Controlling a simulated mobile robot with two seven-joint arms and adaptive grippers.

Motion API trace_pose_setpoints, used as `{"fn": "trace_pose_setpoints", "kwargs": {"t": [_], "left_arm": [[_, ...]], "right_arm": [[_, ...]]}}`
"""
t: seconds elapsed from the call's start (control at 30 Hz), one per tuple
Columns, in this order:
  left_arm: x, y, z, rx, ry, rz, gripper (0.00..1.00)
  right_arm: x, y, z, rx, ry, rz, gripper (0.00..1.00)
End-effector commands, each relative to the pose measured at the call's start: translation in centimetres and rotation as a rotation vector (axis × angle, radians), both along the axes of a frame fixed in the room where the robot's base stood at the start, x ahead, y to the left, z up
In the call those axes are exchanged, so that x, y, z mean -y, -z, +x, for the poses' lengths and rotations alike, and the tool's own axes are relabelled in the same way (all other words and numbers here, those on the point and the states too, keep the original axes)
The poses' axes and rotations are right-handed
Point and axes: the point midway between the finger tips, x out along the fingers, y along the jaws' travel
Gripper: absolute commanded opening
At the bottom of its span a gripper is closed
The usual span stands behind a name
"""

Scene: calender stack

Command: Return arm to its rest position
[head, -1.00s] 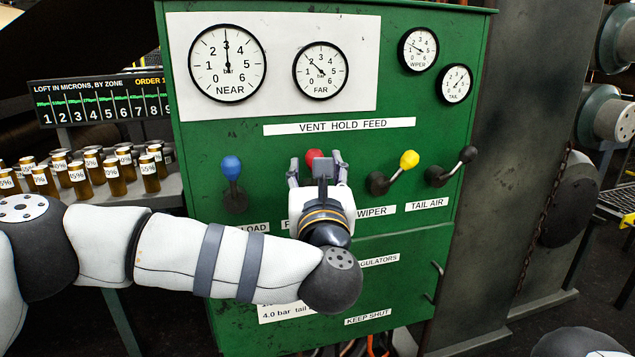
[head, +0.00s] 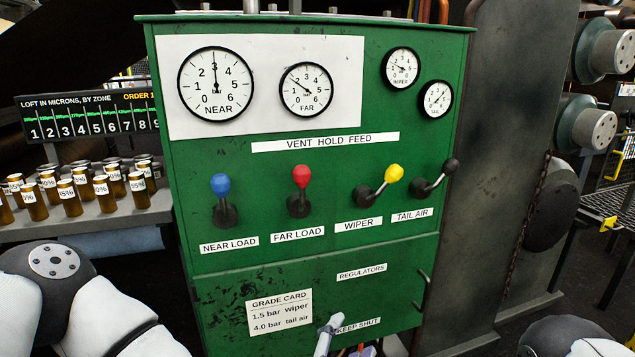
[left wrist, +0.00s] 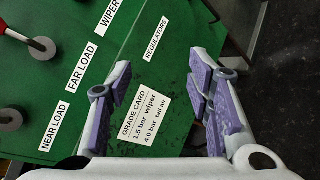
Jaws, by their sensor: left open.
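My left gripper (head: 345,338) has only its fingertips showing at the bottom of the head view, low in front of the green cabinet (head: 215,262). In the left wrist view its two fingers (left wrist: 160,65) are spread apart with nothing between them. They stand in front of the grade card (left wrist: 145,117) on the cabinet front. My left arm (head: 60,300) is at the lower left of the head view, with its forearm out of frame. The far load lever (head: 300,190) with the red knob stands upright, clear of the gripper. My right gripper is out of view.
The near load lever (head: 222,197) stands upright. The wiper lever (head: 378,186) and tail air lever (head: 434,178) lean right. A shelf (head: 100,221) of labelled canisters is left of the cabinet. A cabinet handle (head: 424,291) juts out at the lower right.

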Motion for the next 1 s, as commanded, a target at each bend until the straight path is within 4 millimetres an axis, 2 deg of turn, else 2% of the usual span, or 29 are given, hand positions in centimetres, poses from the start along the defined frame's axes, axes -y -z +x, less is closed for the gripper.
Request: {"fn": "trace_pose_setpoints", "kwargs": {"t": [0.07,0.1,0.13,0.17,0.2,0.23,0.27,0.3,0.37,0.4,0.5,0.6,0.7,1.0], "left_arm": [[-0.5,5.1,-4.6,-0.075,0.198,0.288,0.46],[-1.4,8.0,-7.3,-0.116,0.308,0.431,0.46],[-2.2,10.0,-9.4,-0.146,0.393,0.532,0.46],[-3.3,11.8,-11.5,-0.175,0.481,0.629,0.46],[-4.9,14.0,-14.5,-0.214,0.601,0.747,0.46],[-6.4,15.4,-16.7,-0.244,0.692,0.831,0.46],[-7.9,16.6,-18.9,-0.273,0.785,0.907,0.46],[-10.2,17.9,-21.9,-0.311,0.912,1.001,0.46],[-13.8,19.2,-26.3,-0.365,1.102,1.116,0.46],[-16.2,19.6,-29.0,-0.401,1.223,1.174,0.46],[-21.3,19.4,-34.4,-0.473,1.481,1.262,0.46],[-24.5,18.8,-37.7,-0.52,1.649,1.29,0.46],[-25.9,18.4,-39.2,-0.54,1.725,1.293,0.46],[-26.0,18.4,-39.4,-0.543,1.737,1.292,0.46]], "right_arm": [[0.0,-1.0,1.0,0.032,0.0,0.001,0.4],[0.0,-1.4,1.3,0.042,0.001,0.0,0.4],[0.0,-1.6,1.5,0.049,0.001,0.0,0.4],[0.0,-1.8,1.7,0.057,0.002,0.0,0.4],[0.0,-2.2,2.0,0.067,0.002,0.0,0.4],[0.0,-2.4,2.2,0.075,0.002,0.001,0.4],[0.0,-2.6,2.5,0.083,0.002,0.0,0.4],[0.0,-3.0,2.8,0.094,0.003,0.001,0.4],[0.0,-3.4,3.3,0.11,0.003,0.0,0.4],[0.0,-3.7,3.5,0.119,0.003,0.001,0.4],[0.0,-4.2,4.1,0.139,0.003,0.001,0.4],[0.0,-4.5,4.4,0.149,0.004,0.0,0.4],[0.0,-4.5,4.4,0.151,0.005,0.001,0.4],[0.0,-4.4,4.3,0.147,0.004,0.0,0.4]]}}
